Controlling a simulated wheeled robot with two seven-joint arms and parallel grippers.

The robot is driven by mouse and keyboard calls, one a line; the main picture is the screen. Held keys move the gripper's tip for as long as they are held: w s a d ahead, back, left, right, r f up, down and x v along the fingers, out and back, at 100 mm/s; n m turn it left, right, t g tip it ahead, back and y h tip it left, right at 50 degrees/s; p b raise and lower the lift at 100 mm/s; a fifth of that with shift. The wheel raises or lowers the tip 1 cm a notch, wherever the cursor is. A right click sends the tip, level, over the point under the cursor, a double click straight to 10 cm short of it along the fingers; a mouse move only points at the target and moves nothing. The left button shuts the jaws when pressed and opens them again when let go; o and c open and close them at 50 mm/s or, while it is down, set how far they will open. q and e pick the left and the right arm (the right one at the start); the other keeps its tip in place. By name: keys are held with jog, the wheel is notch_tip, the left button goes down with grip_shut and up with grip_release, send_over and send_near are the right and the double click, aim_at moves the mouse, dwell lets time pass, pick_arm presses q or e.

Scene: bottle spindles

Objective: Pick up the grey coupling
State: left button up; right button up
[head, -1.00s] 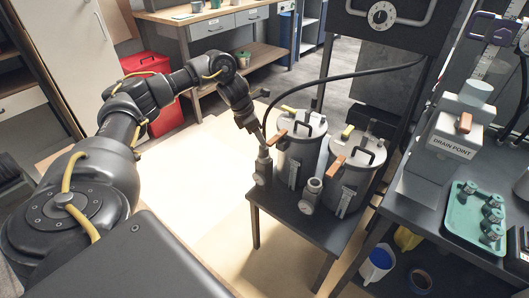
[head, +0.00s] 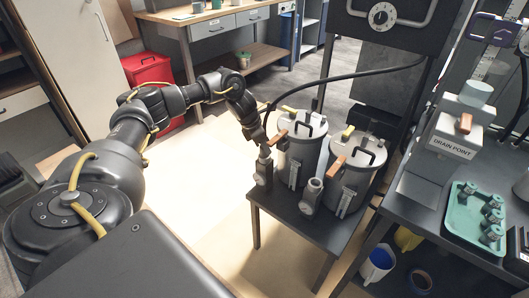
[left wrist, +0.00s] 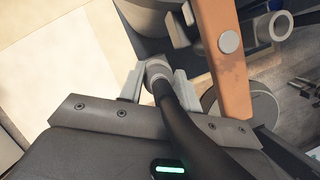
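The grey coupling (left wrist: 157,72) sits at the end of a thick black hose (left wrist: 185,125), beside the left tank in the head view, where my gripper mostly hides it. My left gripper (head: 264,147) points down there, above the grey valve body at the tank's front left. In the left wrist view its two pale fingers (left wrist: 159,84) stand on either side of the coupling, and they look slightly apart from it. Contact is hard to judge. My right gripper is not in view.
An orange-brown lever (left wrist: 224,60) is close to the right finger. Two silver tanks (head: 303,150) with lids stand on a small dark table (head: 290,208). A drain point box (head: 452,140) and a green tray (head: 462,222) with several fittings are at right. Open floor lies left.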

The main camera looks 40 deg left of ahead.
pick_arm(q)
jog(key=c, duration=0.5)
jog(key=shift+o, duration=0.2)
notch_tip(320, 180, up, 10)
jog(key=shift+r, duration=0.1)
